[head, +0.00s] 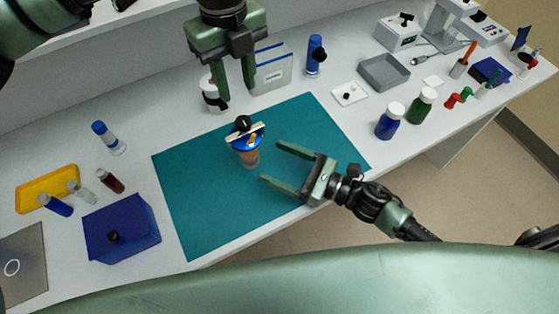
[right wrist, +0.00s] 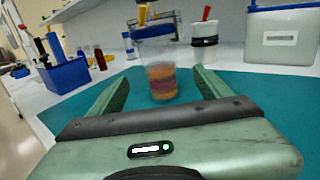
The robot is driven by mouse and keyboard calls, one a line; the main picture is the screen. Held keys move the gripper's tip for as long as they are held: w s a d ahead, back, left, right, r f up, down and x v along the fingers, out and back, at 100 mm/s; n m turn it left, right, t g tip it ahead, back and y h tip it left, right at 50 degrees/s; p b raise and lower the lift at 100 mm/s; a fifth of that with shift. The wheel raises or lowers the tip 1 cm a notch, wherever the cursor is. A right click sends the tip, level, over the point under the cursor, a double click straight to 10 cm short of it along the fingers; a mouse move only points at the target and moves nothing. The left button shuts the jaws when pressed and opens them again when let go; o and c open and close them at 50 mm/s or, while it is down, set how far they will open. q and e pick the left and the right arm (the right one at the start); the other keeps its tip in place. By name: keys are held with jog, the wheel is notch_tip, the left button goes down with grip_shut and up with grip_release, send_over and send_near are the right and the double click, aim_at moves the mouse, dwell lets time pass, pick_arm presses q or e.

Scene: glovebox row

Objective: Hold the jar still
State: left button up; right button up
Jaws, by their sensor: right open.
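The jar (head: 249,159) stands upright on the teal mat (head: 195,205). It is clear, with orange and reddish layers inside and a blue lid; a pale bar and a black knob show on top. In the right wrist view the jar (right wrist: 161,82) lies straight ahead, in line with the gap between the fingers. My right gripper (head: 271,161) is open and empty, low over the mat, its fingertips just short of the jar. My left gripper (head: 237,93) points down above and behind the jar, fingers apart, with nothing seen between them.
A white pot (head: 212,97) and a grey-white box (head: 272,68) stand behind the mat. A blue box (head: 120,230) is at the left. Blue (head: 389,122) and green (head: 421,107) bottles stand at the right. The mat around the jar is clear.

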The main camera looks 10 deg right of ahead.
aim_at(243, 121)
jog(key=x, duration=0.7)
jog(key=shift+w+a, duration=0.25)
grip_shut()
dwell(0.7)
pick_arm(q)
jog(key=shift+o, duration=1.7)
jog(key=m, duration=0.2)
jog(key=r+m, duration=0.1)
jog(key=m, duration=0.1)
notch_tip(243, 121, down, 11)
jog(key=m, duration=0.6)
jog(key=shift+r, duration=0.15)
